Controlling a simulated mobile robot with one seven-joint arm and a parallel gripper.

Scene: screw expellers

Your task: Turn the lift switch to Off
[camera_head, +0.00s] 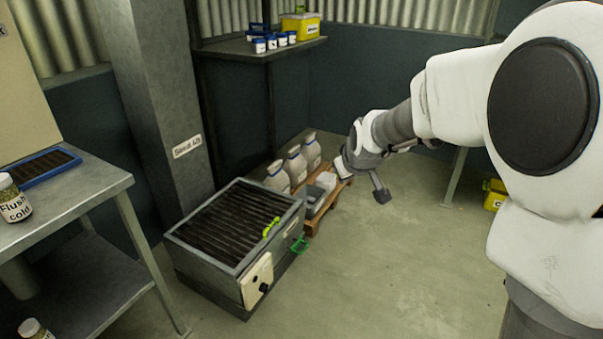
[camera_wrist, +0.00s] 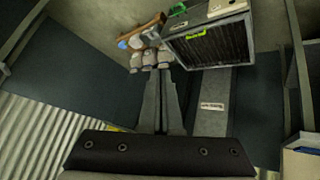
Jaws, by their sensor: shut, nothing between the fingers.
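A cream switch panel (camera_head: 256,281) with a dark knob (camera_head: 264,287) is on the front of a grey box with a dark grated top (camera_head: 232,225). The knob's setting and any lettering are too small to read. In the wrist view, the box (camera_wrist: 208,45) is at the upper right, with part of the panel (camera_wrist: 226,7) at the top edge. My gripper (camera_head: 343,166) is up and to the right of the box, apart from the panel. Its long grey fingers (camera_wrist: 166,74) are together and empty. Its fingertips are unclear in the head view.
A metal table (camera_head: 75,208) stands at left, next to a pillar (camera_head: 150,80). The floor (camera_head: 390,270) right of the box is clear.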

